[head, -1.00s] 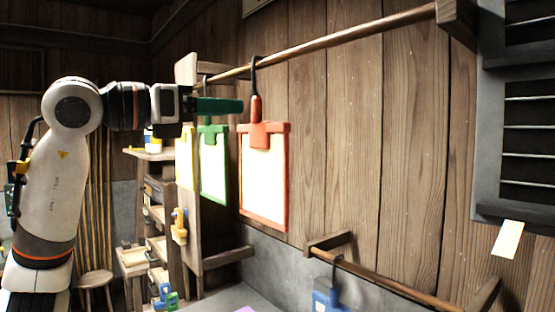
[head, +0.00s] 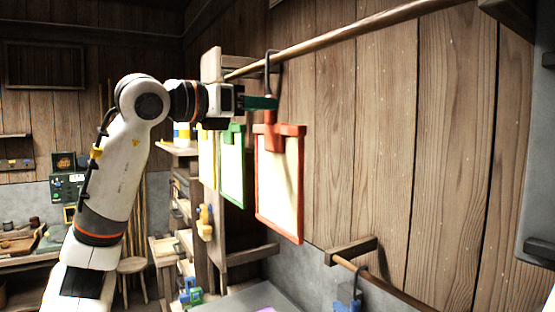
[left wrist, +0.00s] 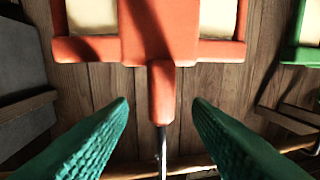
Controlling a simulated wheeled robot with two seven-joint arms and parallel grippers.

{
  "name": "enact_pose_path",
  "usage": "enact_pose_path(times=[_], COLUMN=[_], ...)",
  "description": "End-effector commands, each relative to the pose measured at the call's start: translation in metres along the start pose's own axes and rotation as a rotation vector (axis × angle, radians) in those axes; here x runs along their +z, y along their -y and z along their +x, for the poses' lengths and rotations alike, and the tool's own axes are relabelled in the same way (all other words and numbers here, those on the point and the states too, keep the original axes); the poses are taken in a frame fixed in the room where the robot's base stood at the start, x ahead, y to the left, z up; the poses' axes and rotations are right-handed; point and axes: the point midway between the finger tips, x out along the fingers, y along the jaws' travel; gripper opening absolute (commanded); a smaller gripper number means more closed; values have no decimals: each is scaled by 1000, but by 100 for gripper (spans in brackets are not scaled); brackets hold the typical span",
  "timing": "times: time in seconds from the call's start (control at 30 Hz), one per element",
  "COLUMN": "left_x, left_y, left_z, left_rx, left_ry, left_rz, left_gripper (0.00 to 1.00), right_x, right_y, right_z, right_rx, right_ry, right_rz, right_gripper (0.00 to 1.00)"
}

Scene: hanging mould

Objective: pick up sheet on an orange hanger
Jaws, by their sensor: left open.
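The orange hanger (head: 271,134) hangs by a dark hook from the upper wooden rail (head: 350,40) and holds a pale sheet (head: 281,180) in its orange frame. My left gripper (head: 262,103) has green fingers and is at the hanger's neck, just above the clip. In the left wrist view, the orange neck (left wrist: 162,95) lies between the two open fingertips (left wrist: 160,104), with a gap on each side. The orange clip (left wrist: 160,30) shows beyond them. The fingers do not appear to touch the neck. My right gripper is not in view.
A green hanger (head: 232,165) with a sheet and a yellow one (head: 206,155) hang close by on the left. A wooden post and shelf (head: 213,90) stand behind them. A lower rail (head: 385,287) carries a blue hanger (head: 347,303). The wall right of the orange hanger is clear.

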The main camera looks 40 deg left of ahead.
Motion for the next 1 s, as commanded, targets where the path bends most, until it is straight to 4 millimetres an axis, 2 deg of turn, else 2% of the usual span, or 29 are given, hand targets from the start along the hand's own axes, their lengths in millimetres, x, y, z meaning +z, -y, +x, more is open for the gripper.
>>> enact_pose_path(times=[0.1,0.23,0.53,0.57,0.8,0.83,1.0], left_x=[-6,-4,-1,-1,-1,-2,-2], left_y=[1,1,1,1,1,1,1], left_z=[20,36,42,42,42,42,42], left_rx=[0,1,1,1,0,0,0], left_ry=[4,2,0,0,0,0,-2], left_rz=[-1,-1,0,0,0,0,0], left_gripper=[45,45,45,42,3,0,0], right_x=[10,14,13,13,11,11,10], right_y=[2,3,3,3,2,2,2], right_z=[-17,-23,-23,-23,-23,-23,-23], right_rx=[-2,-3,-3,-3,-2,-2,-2], right_ry=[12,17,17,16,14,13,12], right_rz=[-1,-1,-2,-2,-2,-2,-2], right_gripper=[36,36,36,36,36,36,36])
